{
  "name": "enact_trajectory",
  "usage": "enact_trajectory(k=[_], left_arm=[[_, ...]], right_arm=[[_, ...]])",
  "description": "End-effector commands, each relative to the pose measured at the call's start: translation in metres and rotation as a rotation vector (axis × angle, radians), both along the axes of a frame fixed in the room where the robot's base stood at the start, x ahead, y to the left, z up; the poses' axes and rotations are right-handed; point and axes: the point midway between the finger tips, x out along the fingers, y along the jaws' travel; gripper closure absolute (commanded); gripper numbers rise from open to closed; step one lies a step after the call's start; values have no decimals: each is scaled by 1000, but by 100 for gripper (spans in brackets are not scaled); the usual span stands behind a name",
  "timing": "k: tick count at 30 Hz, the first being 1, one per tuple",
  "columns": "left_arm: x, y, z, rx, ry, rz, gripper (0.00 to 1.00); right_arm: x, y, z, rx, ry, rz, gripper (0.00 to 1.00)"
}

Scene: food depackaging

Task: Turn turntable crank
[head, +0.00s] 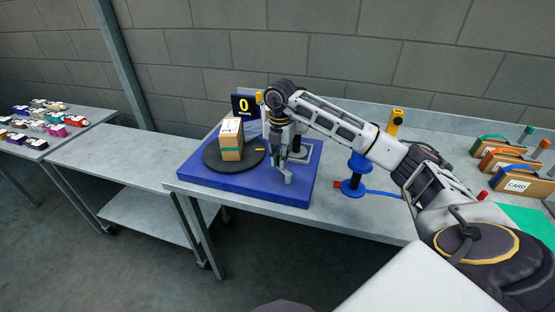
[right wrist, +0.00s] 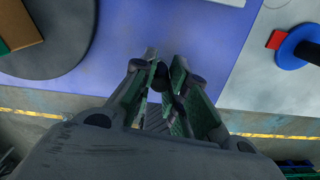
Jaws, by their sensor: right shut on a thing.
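A blue turntable base (head: 240,186) sits on the table, with a dark round platter (head: 212,158) on it. A box (head: 231,140) with brown and green sides and a white top stands upright on the platter. A grey crank (head: 287,176) is at the right part of the base. My right gripper (head: 282,160) is at the crank, shut on it. In the right wrist view the fingers (right wrist: 164,90) are close together over the blue base, and the crank is mostly hidden between them. My left gripper is not in view.
A display (head: 244,105) reading 0 stands behind the platter. A blue spool (head: 355,178) and a yellow tool (head: 395,122) are on the right of the table. A side table (head: 120,158) on the left is mostly bare.

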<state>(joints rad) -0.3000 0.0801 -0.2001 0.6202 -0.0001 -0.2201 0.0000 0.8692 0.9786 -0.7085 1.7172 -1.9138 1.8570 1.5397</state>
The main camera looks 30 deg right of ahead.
Motion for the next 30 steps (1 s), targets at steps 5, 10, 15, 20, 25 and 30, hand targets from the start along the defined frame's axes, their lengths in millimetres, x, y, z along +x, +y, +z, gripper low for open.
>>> enact_trajectory(k=[5,10,15,20,25,30], left_arm=[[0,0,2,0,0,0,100],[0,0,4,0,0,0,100],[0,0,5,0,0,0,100],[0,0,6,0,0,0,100],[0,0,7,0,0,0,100],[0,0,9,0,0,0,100]], right_arm=[[1,-8,1,1,-3,-153,100],[0,-15,2,0,-3,-298,100],[-2,-21,2,1,-4,-440,100],[-5,-27,2,0,-3,-573,100],[-8,-33,2,0,-5,-711,100],[-12,-38,2,0,-5,-845,100]])
